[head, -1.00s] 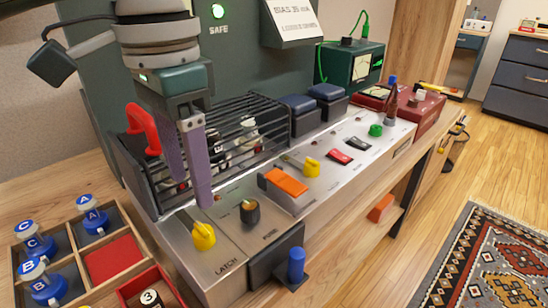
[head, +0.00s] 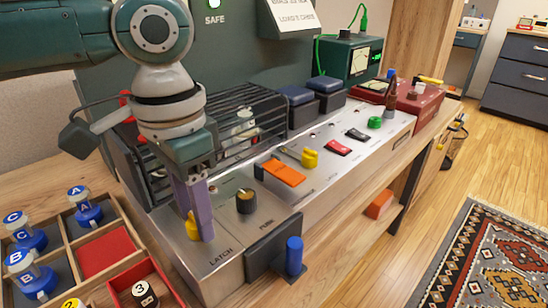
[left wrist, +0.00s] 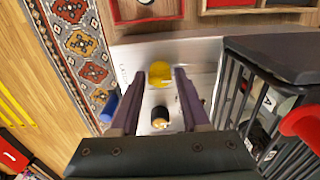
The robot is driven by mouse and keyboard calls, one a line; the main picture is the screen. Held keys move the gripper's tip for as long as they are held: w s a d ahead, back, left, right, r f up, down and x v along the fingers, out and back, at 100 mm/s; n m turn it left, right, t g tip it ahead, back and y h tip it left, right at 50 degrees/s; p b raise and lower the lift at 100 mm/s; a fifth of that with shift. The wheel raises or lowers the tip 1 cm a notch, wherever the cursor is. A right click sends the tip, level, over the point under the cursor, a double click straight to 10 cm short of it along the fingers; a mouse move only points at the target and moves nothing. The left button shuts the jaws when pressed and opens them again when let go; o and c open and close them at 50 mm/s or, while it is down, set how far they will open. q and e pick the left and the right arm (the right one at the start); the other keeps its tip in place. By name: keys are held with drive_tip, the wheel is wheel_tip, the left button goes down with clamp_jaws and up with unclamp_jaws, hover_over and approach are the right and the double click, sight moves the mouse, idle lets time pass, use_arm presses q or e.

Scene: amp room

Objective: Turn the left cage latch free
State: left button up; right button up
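The yellow latch knob (head: 192,228) stands on the metal panel beside the LATCH label, at the front left of the black-barred cage (head: 262,118). My left gripper (head: 198,236) points down at it, one purple finger covering part of it in the head view. In the left wrist view the yellow knob (left wrist: 160,73) shows between the tips of the two spread fingers (left wrist: 160,84). The gripper is open; I cannot tell whether either finger touches the knob. The cage's red handle (left wrist: 300,122) is mostly hidden behind my arm in the head view. My right gripper is not in view.
A black knob (head: 246,201) stands just right of the latch. An orange switch (head: 284,172) and another yellow knob (head: 310,158) lie farther along the panel.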

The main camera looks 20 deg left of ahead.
use_arm(q)
clamp_jaws()
idle(0.3)
